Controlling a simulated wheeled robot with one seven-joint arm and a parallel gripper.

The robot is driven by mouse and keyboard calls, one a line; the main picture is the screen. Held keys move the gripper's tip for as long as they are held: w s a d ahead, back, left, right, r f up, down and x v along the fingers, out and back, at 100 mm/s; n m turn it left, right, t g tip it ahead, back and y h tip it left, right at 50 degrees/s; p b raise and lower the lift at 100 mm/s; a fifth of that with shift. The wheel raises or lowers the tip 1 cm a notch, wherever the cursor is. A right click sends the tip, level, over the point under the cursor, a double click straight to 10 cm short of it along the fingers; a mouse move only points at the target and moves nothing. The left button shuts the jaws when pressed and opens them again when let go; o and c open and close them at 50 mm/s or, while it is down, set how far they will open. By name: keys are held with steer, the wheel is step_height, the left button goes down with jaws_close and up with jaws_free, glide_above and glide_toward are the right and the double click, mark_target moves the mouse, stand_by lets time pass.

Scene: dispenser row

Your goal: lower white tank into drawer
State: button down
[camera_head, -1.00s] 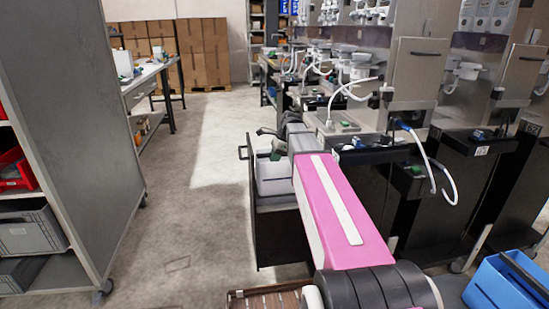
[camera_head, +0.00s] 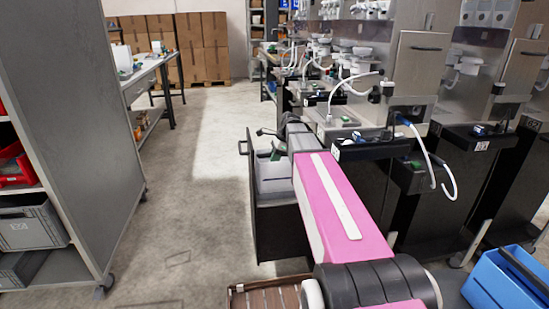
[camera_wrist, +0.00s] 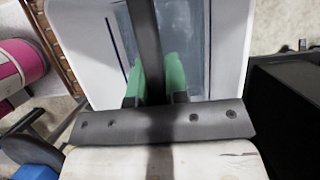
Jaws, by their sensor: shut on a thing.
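The white tank (camera_head: 272,186) sits upright in the upper part of the open dark drawer (camera_head: 280,235) in the head view, with its upper rim above the drawer's wall. In the wrist view the tank (camera_wrist: 88,50) fills the upper middle, with a dark bar across its opening. My gripper (camera_wrist: 158,78), with green fingertips, is shut on this bar. In the head view the gripper (camera_head: 275,155) shows just above the tank, partly hidden by my wrist. The tank's bottom is hidden, so I cannot tell whether it touches the drawer floor.
The drawer belongs to a row of dispensers (camera_head: 415,75) on the right, with white hoses hanging. A grey shelf (camera_head: 75,130) stands at left. A blue bin (camera_head: 510,285) and a brown crate (camera_head: 265,296) are near. The floor left of the drawer is clear.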

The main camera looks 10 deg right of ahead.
steer(key=shift+f, duration=0.2)
steer(key=c, duration=1.1)
jaws_free()
steer(key=shift+o, duration=0.2)
steer(key=v, duration=1)
steer(key=shift+d+r, duration=0.25)
steer(key=shift+r, duration=0.05)
steer(key=shift+s, duration=0.15)
